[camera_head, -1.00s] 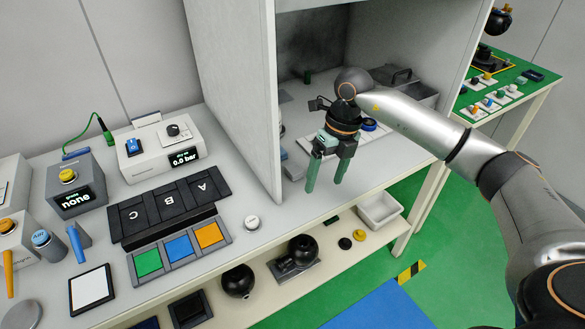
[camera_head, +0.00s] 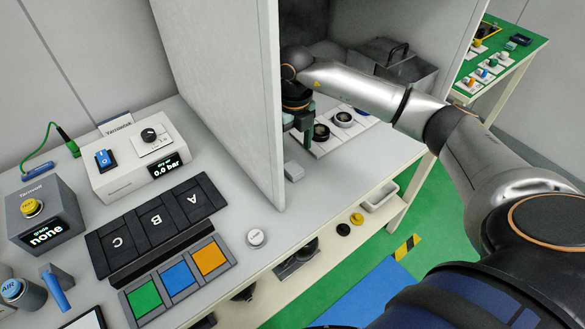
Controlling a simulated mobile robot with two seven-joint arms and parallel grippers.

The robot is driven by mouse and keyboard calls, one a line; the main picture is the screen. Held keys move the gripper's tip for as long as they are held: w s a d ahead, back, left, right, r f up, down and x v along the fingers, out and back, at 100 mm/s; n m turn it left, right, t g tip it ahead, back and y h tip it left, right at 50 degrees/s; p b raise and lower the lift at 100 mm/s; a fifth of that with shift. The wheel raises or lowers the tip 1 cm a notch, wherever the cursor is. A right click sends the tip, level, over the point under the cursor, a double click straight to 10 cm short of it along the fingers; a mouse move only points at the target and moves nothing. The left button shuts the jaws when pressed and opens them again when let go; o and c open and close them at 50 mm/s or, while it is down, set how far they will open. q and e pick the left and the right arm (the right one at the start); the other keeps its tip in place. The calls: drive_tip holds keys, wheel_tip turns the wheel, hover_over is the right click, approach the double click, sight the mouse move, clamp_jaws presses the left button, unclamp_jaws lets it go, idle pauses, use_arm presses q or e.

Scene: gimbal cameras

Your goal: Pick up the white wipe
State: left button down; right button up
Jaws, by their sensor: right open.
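My right gripper (camera_head: 303,138) is inside the open cabinet, just behind the edge of its left wall. It points down, its green fingers are partly hidden, and it is open. I cannot tell whether this is the white wipe. A white panel in a dark frame (camera_head: 88,320) is cut off at the bottom left edge. My left gripper is out of view.
The cabinet's left wall (camera_head: 222,90) stands close beside my right gripper. Left are the A-B-C tray (camera_head: 155,222), coloured squares (camera_head: 178,276) and a pressure box (camera_head: 135,155).

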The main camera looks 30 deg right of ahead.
sight(293, 168)
drive_tip(key=shift+w+f+p, duration=0.15)
drive_tip(key=shift+f+p, duration=0.15)
drive_tip(key=shift+f, duration=2.9)
drive_tip(key=shift+c, duration=0.2)
clamp_jaws()
